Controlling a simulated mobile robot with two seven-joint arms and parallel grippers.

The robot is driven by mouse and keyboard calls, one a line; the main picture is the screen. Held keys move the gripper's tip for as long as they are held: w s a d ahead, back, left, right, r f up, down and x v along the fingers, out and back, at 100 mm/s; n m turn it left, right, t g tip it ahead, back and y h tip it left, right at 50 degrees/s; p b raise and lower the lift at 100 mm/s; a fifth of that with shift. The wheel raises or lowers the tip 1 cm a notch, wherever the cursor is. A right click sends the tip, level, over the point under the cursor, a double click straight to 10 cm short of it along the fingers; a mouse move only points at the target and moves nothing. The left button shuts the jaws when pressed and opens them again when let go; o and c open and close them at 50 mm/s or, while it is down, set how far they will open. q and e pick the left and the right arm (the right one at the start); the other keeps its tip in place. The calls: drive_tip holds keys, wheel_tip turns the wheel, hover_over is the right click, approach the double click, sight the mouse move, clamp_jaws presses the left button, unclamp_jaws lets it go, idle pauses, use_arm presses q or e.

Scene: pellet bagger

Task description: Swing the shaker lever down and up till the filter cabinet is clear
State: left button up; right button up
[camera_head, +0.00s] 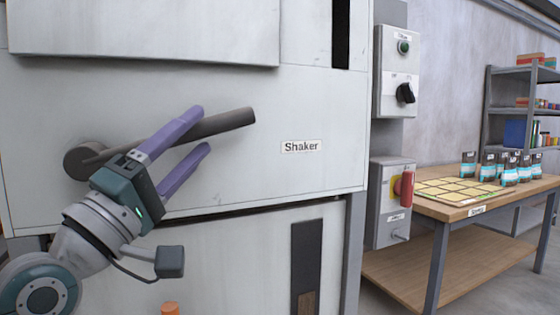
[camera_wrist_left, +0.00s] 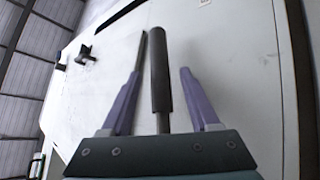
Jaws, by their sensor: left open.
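The shaker lever (camera_head: 225,122) is a dark bar that comes from a round pivot (camera_head: 84,158) on the pale filter cabinet (camera_head: 250,90). It points right and slightly up, left of the "Shaker" label (camera_head: 301,146). My left gripper (camera_head: 205,130), with purple fingers, is open at the lever. In the left wrist view the lever's grip (camera_wrist_left: 160,72) stands between the two spread fingers, with a gap on either side. The gripper hides part of the lever near the pivot in the head view. My right gripper is in neither view.
A control box (camera_head: 398,70) with a green button and black knob hangs right of the cabinet. Below it is a box with a red handle (camera_head: 404,190). A wooden table (camera_head: 455,212) with several bags stands at the right, with a shelf (camera_head: 520,85) behind.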

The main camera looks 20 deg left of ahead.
use_arm(q)
drive_tip(key=v, duration=0.6)
drive_tip(key=shift+s+f+b, duration=0.2)
drive_tip(key=shift+s+b, duration=0.1)
drive_tip(key=shift+s, duration=0.05)
drive_tip(key=s+d+f+m+g+h+p, duration=0.1)
drive_tip(key=s+d+f+m+g+p, duration=0.1)
drive_tip(key=d+m+g+p, duration=0.35)
drive_tip(key=s+d+f+m+g+h+p, duration=0.1)
drive_tip(key=s+d+f+m+g+p, duration=0.15)
drive_tip(key=d+m+g+p, duration=0.35)
drive_tip(key=s+r+m+g+y+p, duration=0.1)
drive_tip(key=s+m+g+y+p, duration=0.3)
drive_tip(key=s+g+p, duration=0.75)
drive_tip(key=s+a+r+t+p, duration=0.1)
drive_tip(key=s+r+t+p, duration=0.1)
drive_tip(key=r+p, duration=3.2)
drive_tip(key=v, duration=0.3)
